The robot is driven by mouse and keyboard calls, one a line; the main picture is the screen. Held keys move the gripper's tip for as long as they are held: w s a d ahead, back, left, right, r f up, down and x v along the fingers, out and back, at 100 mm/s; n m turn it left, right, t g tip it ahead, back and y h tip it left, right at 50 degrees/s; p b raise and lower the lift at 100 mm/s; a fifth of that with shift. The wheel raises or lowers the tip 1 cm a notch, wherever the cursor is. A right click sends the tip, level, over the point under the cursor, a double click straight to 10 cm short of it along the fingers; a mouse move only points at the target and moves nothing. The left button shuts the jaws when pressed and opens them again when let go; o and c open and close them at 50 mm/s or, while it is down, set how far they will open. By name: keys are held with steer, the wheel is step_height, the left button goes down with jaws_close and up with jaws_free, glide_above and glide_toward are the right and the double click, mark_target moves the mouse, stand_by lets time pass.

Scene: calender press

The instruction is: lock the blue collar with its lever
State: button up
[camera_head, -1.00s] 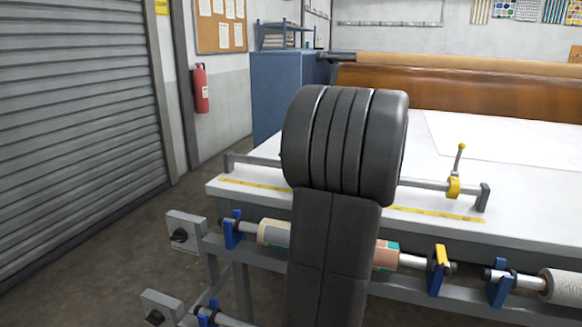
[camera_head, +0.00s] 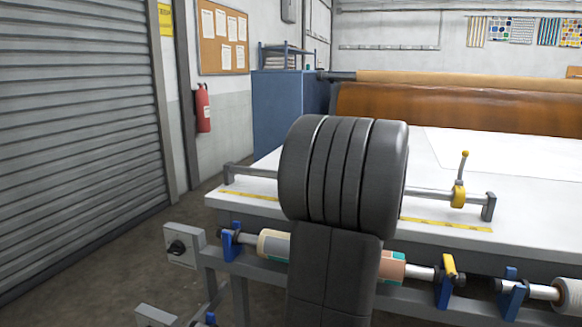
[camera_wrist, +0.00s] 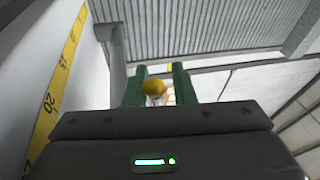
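My gripper (camera_wrist: 160,90) has two green fingers, which stand apart in the wrist view. A yellow ball knob (camera_wrist: 153,87) shows between them, nearer the left finger; contact cannot be told. The blue collar and most of its lever are not visible. In the head view my dark arm hides the middle of the grey rail along the table front, and my gripper is hidden too. A yellow collar (camera_head: 458,196) with an upright lever and yellow knob (camera_head: 464,154) sits near the rail's right end.
The white table (camera_head: 250,205) carries a yellow measuring tape (camera_wrist: 52,95) along its front. Rail brackets stand at the left (camera_head: 228,173) and right (camera_head: 489,207).

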steer(key=shift+o, duration=0.7)
steer(key=v, duration=0.4)
steer(key=r+p+v, duration=0.1)
steer(key=v, duration=0.3)
steer(key=r+v, duration=0.1)
steer(key=v, duration=0.4)
steer(key=shift+s+d+r+p, duration=0.1)
steer(key=shift+d+r+p, duration=0.15)
steer(key=shift+p, duration=0.1)
steer(key=shift+f+b+x, duration=0.15)
steer(key=shift+f+x, duration=0.05)
steer(key=shift+x, duration=0.8)
steer(key=shift+f+b+x, duration=0.1)
steer(key=shift+f+x, duration=0.15)
steer(key=shift+x, duration=0.8)
steer(key=shift+f+b+x, duration=0.15)
steer(key=shift+f+x, duration=0.05)
steer(key=shift+x, duration=0.8)
steer(key=shift+a, duration=0.1)
steer(key=shift+a, duration=0.1)
